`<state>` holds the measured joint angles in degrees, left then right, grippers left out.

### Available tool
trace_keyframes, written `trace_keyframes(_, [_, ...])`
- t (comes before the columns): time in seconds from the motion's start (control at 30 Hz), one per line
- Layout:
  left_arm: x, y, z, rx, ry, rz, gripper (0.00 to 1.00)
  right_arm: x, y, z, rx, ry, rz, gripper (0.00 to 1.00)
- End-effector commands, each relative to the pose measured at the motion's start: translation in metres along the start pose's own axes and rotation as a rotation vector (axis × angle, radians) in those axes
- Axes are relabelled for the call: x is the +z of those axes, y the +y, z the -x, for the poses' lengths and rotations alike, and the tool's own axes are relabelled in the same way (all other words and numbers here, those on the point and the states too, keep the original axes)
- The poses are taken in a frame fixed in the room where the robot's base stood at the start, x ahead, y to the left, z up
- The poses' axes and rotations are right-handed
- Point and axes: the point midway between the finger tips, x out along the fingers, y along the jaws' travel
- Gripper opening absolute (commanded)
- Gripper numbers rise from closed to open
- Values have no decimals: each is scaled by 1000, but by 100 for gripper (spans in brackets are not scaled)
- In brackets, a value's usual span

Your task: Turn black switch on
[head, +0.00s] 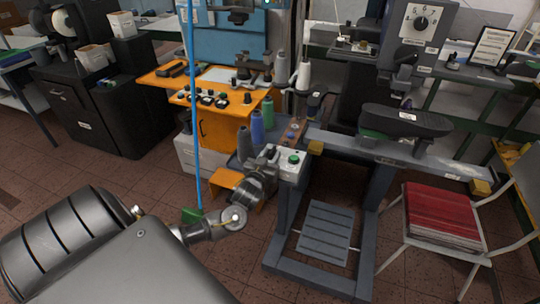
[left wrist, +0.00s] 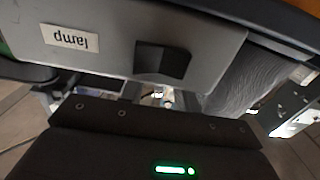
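The black rocker switch (left wrist: 162,62) sits on a grey panel (left wrist: 205,48) in the left wrist view. A white label reading "lamp" (left wrist: 70,38) appears upside down beside it. In the head view a small white control box (head: 290,172) with a green button (head: 294,158) is mounted at the left end of the grey bench; I cannot make out the black switch there. My left gripper (head: 268,156) is right beside this box, on its left. In the left wrist view its dark body is just below the switch, with a visible gap; its fingers cannot be made out. My right gripper is out of view.
Spools of thread (head: 257,128) stand just behind the control box. A grey machine frame with a treadle (head: 325,232) is below it. A chair with a red seat (head: 440,215) stands at the right. A blue pole (head: 193,110) rises behind my left arm.

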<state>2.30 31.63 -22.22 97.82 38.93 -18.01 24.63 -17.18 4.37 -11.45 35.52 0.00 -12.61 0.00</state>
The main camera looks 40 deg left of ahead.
Motion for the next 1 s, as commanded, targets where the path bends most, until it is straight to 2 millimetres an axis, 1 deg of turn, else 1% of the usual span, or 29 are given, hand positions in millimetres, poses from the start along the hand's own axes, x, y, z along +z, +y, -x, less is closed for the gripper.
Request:
trace_keyframes(0.07, [0, 0, 0, 0, 0, 0, 32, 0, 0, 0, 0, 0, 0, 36])
trace_keyframes(0.17, [0, 0, 0, 0, 0, 0, 20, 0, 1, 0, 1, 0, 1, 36])
trace_keyframes(0.3, [0, 0, 0, 0, 0, 0, 2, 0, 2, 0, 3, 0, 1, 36])
trace_keyframes(0.33, [0, 0, 0, 0, 0, 0, 0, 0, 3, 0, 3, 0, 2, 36])
trace_keyframes(0.67, [0, -2, 0, 29, 1, -2, 0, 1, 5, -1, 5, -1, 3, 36])
trace_keyframes(0.87, [1, -5, 0, 130, 0, -5, 0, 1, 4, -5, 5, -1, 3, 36])
trace_keyframes(1.0, [1, -7, -1, 229, 0, -5, 0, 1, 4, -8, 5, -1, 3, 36])
